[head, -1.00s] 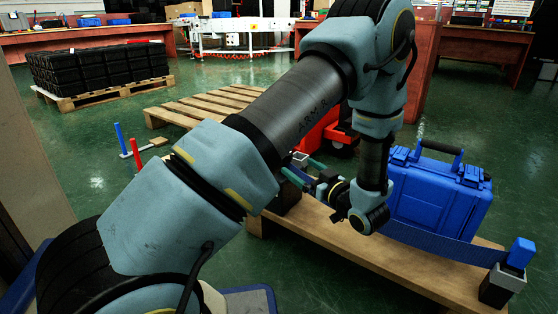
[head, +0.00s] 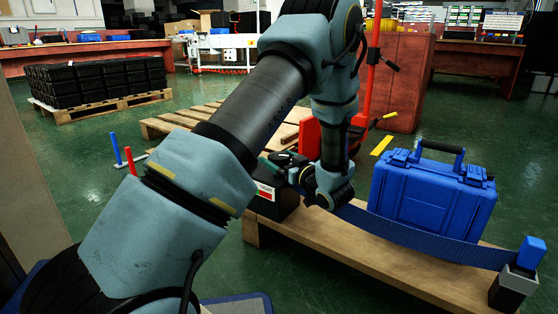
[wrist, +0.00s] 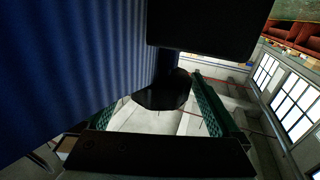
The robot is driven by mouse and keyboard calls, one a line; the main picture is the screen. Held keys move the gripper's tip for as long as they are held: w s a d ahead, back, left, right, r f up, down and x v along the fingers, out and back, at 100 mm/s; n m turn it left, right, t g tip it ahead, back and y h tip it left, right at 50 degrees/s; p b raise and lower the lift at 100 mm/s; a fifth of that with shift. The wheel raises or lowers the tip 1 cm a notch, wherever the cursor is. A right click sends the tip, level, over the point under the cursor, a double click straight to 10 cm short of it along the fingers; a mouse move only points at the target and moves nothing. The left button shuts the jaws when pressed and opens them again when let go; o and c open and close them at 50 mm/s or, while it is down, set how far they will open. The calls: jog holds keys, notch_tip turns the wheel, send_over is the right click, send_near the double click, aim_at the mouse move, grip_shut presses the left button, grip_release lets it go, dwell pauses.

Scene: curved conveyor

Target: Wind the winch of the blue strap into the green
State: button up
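The blue strap (head: 420,240) runs along the wooden board from the blue-topped post (head: 530,253) at right, in front of the blue case, towards the winch. The winch (head: 272,196) is a dark box with a red and white label at the board's left end, partly hidden by my arm. My gripper (head: 284,163) is over the winch. In the wrist view, its green fingers (wrist: 160,88) stand apart with a dark knob (wrist: 163,97) between them; I cannot tell whether they touch it. The strap fills the left of that view (wrist: 60,60). No green zone is readable.
The blue case (head: 430,200) stands on the wooden board (head: 375,258) behind the strap. A red pallet jack (head: 308,137) and an empty pallet (head: 180,120) are behind the winch. Black crates (head: 95,85) are stacked at far left.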

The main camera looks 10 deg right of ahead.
jog(key=c, duration=1.2)
jog(key=shift+m+h+p, duration=0.3)
jog(key=shift+h+p, duration=0.1)
jog(key=shift+h, duration=0.1)
jog(key=m+t+h+p, duration=0.1)
jog(key=m+h, duration=0.1)
jog(key=shift+s+r+h+p, duration=0.1)
jog(key=shift+h+p, duration=0.2)
jog(key=shift+p, duration=0.05)
jog(key=m+h, duration=0.1)
jog(key=h, duration=0.1)
jog(key=m+h+p, duration=0.1)
jog(key=h, duration=0.1)
jog(key=shift+a+m+t, duration=0.1)
jog(key=shift+m+t, duration=0.2)
jog(key=m+g+h+p, duration=0.1)
jog(key=m+h, duration=0.2)
jog(key=h, duration=0.2)
jog(key=shift+h+p, duration=0.3)
jog(key=shift+m+g+h+p, duration=0.6)
jog(key=shift+m+g+h, duration=0.5)
jog(key=shift+m+h, duration=0.95)
jog(key=shift+h, duration=0.35)
jog(key=o, duration=1.2)
